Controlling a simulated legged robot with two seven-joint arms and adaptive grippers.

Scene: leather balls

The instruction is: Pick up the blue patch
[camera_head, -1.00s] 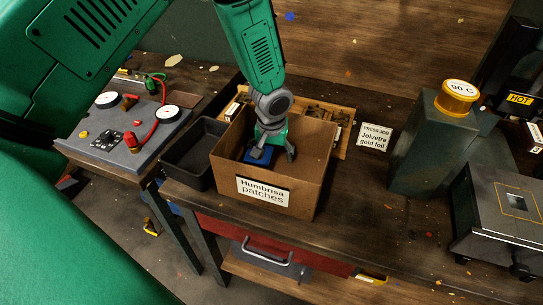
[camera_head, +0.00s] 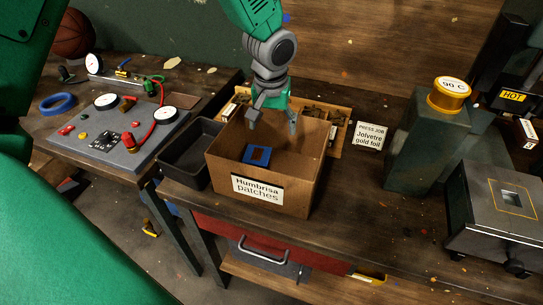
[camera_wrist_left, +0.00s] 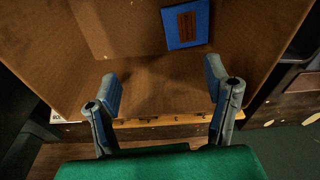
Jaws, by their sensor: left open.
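The blue patch (camera_head: 257,155) lies inside an open cardboard box (camera_head: 226,179) labelled "Humbrisa patches". It is a blue square with a brown centre. In the left wrist view the blue patch (camera_wrist_left: 186,24) shows at the top, beyond my fingertips. My left gripper (camera_head: 272,122) is open and empty above the far part of the box, apart from the patch. In the left wrist view its two fingers (camera_wrist_left: 161,84) are spread wide with only the box between them. My right gripper is not seen.
A dark empty tray (camera_head: 187,151) stands left of the box. A wooden rack (camera_head: 341,117) is behind it.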

